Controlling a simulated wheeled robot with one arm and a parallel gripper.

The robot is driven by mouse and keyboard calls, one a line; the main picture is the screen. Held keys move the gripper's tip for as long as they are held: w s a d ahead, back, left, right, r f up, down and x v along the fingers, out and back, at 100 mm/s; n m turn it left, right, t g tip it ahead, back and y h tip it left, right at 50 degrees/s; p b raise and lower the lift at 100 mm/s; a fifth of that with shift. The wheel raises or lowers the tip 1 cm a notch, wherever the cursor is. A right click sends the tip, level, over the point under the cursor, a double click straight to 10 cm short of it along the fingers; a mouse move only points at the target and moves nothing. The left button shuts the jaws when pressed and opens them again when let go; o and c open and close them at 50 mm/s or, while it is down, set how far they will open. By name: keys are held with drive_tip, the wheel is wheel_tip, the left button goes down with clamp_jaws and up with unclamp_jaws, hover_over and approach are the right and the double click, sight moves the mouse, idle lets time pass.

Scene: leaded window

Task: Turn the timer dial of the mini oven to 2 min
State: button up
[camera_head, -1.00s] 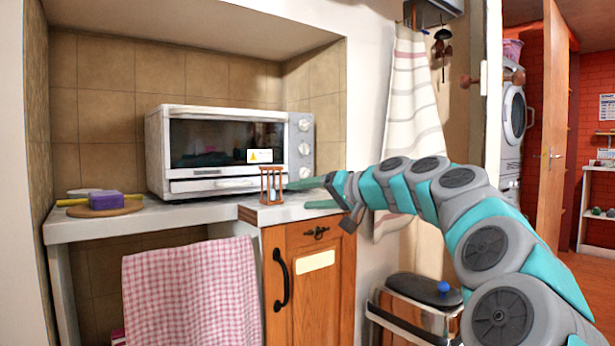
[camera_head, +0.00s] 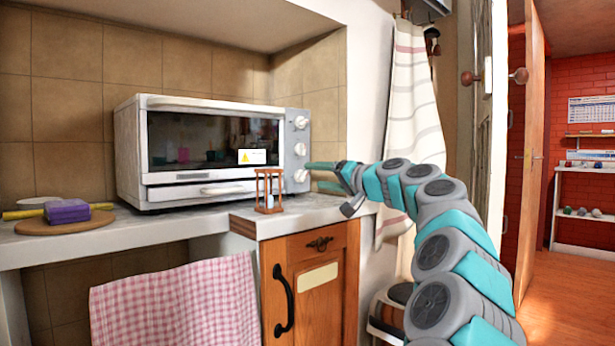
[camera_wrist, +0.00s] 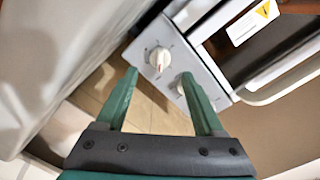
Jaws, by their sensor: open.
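The mini oven (camera_head: 129,160), white and grey with a dark glass door, stands on the counter. Its right-hand panel carries a column of round white dials, the lowest dial (camera_head: 301,175) being beside my gripper (camera_head: 314,175). In the wrist view, my gripper (camera_wrist: 158,77) is open and empty, its two green fingers pointing at the panel. A white dial (camera_wrist: 160,57) with a red mark shows beyond and between the fingertips. A second dial (camera_wrist: 183,87) is partly covered by the right finger. I cannot read the dial markings or tell which is the timer.
A small wooden hourglass (camera_head: 268,190) stands on the counter in front of the oven, close to my fingers. A purple sponge (camera_head: 67,211) lies on a round board at left. A white wall edge and hanging towel (camera_head: 410,130) are behind my arm.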

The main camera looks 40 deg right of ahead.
sight(306, 175)
drive_tip(key=shift+w+a, duration=0.15)
drive_tip(key=shift+w, duration=1.85)
drive_tip(key=shift+c, duration=0.2)
clamp_jaws()
